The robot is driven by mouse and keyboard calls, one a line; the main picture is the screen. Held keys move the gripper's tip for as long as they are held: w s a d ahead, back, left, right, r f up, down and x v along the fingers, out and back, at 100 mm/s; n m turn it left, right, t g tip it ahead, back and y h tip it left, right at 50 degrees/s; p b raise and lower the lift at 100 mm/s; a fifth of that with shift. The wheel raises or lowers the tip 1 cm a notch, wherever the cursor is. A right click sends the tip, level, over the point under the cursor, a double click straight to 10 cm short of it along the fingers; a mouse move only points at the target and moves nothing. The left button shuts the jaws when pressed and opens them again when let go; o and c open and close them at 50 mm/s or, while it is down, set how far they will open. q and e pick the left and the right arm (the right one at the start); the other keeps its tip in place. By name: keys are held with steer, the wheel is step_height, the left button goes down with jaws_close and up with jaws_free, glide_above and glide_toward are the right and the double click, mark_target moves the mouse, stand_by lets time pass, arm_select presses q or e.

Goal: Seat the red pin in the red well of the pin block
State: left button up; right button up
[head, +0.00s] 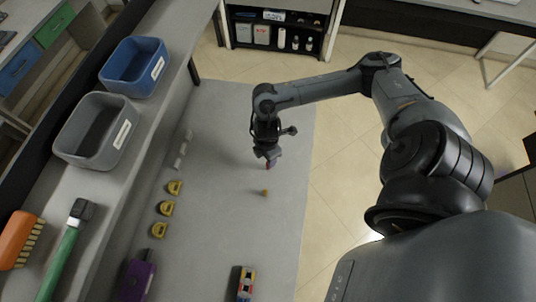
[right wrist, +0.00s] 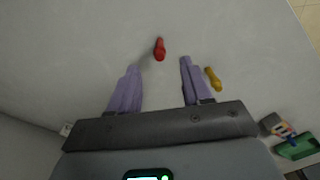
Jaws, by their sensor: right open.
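The red pin (right wrist: 160,48) stands or lies on the grey table just beyond my right fingertips, near the line between them. In the head view a reddish bit (head: 268,166) shows under the gripper, mostly hidden by it. My right gripper (right wrist: 159,66) is open with nothing between its purple fingers; it also shows low over the table in the head view (head: 270,157). A small multicoloured block (head: 245,283), probably the pin block, sits at the table's near edge; its wells are too small to tell apart. My left gripper is out of view.
A yellow pin (right wrist: 213,79) is close outside the right-hand finger. Several yellow pieces (head: 167,208) line the table's left side, with a purple object (head: 138,276) nearer. Blue (head: 135,66) and grey (head: 97,130) bins stand on the left ledge. The table's middle is mostly clear.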

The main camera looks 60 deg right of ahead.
steer(key=shift+s+d+f, duration=0.15)
steer(key=shift+f, duration=2.45)
jaws_close()
